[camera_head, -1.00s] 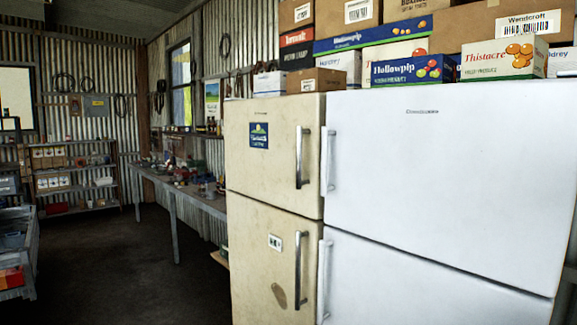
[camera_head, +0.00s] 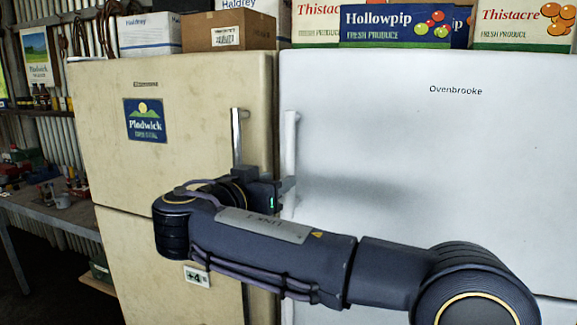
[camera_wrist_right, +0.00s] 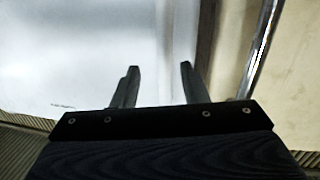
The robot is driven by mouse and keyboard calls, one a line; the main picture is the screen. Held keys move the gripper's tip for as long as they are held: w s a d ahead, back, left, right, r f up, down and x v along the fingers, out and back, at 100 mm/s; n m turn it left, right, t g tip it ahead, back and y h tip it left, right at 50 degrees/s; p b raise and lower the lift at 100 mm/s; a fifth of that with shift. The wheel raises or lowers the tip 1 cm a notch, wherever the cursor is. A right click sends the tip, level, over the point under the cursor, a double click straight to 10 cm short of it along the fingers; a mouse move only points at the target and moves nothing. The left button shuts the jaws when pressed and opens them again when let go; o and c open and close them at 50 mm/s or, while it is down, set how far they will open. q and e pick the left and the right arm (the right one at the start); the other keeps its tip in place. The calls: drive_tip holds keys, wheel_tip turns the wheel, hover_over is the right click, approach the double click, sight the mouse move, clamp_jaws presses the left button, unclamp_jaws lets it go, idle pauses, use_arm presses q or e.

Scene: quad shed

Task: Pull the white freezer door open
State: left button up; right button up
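The white freezer door (camera_head: 430,140) is the upper door of the white fridge and looks shut. Its white vertical handle (camera_head: 290,135) runs along the door's left edge. My right gripper (camera_head: 286,187) is at the lower part of this handle, its arm crossing in front of both fridges. In the right wrist view, the fingers (camera_wrist_right: 157,78) are apart, with pale white surface between them; I cannot tell whether the handle lies between them or whether they touch it. The white door also fills the left of that view (camera_wrist_right: 80,50). My left gripper is not in view.
A cream fridge (camera_head: 170,100) stands directly left, its chrome handle (camera_head: 236,135) close to my right gripper; it also shows in the wrist view (camera_wrist_right: 258,50). Produce boxes (camera_head: 395,25) sit on top of the fridges. A workbench (camera_head: 60,215) with clutter is at the left.

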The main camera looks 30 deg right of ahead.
sight(287, 162)
drive_tip(key=shift+m+h, duration=0.4)
drive_tip(key=w+d, duration=0.1)
drive_tip(key=w+d+r+p, duration=0.1)
drive_tip(key=d, duration=0.1)
drive_tip(key=w+d+r+p, duration=0.1)
drive_tip(key=shift+w+d, duration=0.2)
drive_tip(key=shift+d, duration=0.2)
drive_tip(key=shift+p+x, duration=0.45)
drive_tip(key=shift+x, duration=0.3)
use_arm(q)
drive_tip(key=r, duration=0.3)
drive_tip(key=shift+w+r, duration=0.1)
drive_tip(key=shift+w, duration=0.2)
use_arm(e)
drive_tip(key=shift+f, duration=0.2)
clamp_jaws()
